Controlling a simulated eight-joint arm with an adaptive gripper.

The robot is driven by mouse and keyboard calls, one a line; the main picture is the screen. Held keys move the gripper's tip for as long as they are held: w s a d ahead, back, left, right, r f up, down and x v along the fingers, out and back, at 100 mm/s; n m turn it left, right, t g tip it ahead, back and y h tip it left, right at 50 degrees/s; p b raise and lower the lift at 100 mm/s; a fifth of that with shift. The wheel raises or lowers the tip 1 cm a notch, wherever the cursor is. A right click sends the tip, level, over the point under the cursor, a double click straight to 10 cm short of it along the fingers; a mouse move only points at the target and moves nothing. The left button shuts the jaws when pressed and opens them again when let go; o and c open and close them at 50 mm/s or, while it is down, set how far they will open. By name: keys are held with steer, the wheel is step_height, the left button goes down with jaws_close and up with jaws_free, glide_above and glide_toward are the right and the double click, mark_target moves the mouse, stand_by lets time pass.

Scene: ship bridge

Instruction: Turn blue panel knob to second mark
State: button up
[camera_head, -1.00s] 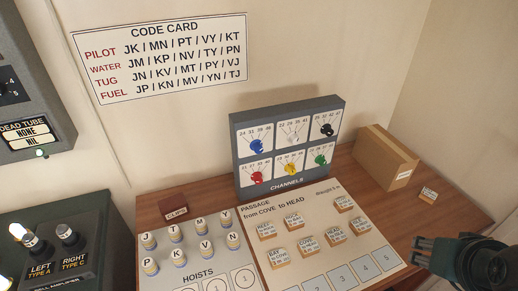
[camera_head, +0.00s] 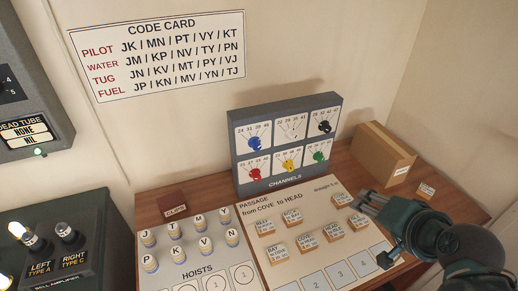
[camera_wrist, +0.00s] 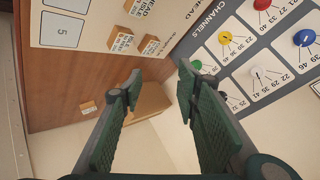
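The blue knob (camera_head: 254,143) sits at the upper left of the grey channels panel (camera_head: 233,172), under a fan of lines with printed numbers. It also shows in the wrist view (camera_wrist: 304,38) at the right edge. Its exact pointer mark is too small to read. My gripper (camera_head: 366,202) is over the right part of the passage board, to the right of and below the panel, apart from the blue knob. In the wrist view its two green fingers (camera_wrist: 158,75) are wide apart with nothing held between them.
Red (camera_head: 254,174), yellow (camera_head: 288,166), green (camera_head: 319,155), white and black (camera_head: 324,126) knobs share the panel. A cardboard box (camera_head: 384,153) stands right of it. Lettered blocks (camera_head: 306,242) lie on the passage board, and hoist pegs (camera_head: 179,255) stand to the left.

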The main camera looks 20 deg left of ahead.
steer(key=w+a+r+m+t+y, duration=0.1)
steer(key=a+r+m+y, duration=0.15)
steer(key=a, duration=0.55)
steer(key=w+a+r+m+y, duration=0.1)
steer(key=w+a+m+y, duration=0.2)
steer(key=a, duration=0.6)
steer(key=m+t+y+p, duration=0.1)
steer(key=m+t+y, duration=0.15)
steer(key=m, duration=1.15)
glide_toward(258, 148)
steer(key=shift+w+a+f+y, duration=0.25)
steer(key=shift+w+a+y, duration=0.15)
steer(key=shift+w, duration=0.15)
steer(key=shift+w, duration=0.1)
steer(key=shift+b+x, duration=0.5)
steer(key=shift+x, duration=3.35)
steer(key=shift+n, duration=0.25)
steer(key=c, duration=0.9)
